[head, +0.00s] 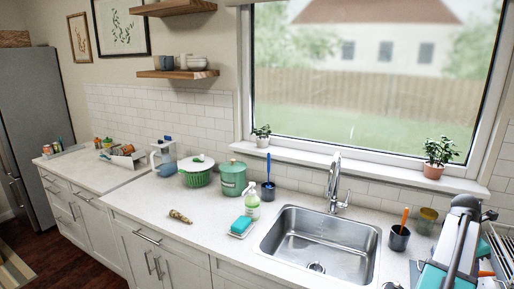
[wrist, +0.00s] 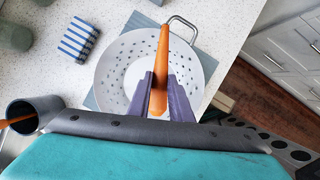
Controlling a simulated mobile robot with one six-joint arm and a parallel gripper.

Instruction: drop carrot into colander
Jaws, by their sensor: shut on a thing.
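The carrot (wrist: 161,60) is orange and long, held between the two purple fingers of my gripper (wrist: 160,82) in the wrist view. The white colander (wrist: 113,58) with round holes is behind the carrot in that view. The carrot overlaps the bowl and its far tip reaches near the rim; how high it is above the bowl is hard to tell. The colander stands on a blue-grey mat (wrist: 92,101). My gripper covers the near part of the bowl. In the head view the colander is not clearly visible; my arm is at the lower right.
A dark cup (wrist: 30,110) with an orange-handled tool stands left of the colander. A blue-striped cloth (wrist: 78,37) lies beyond it. The counter edge and drawers (wrist: 285,45) are at right. In the head view, the sink (head: 320,245) lies left of my arm.

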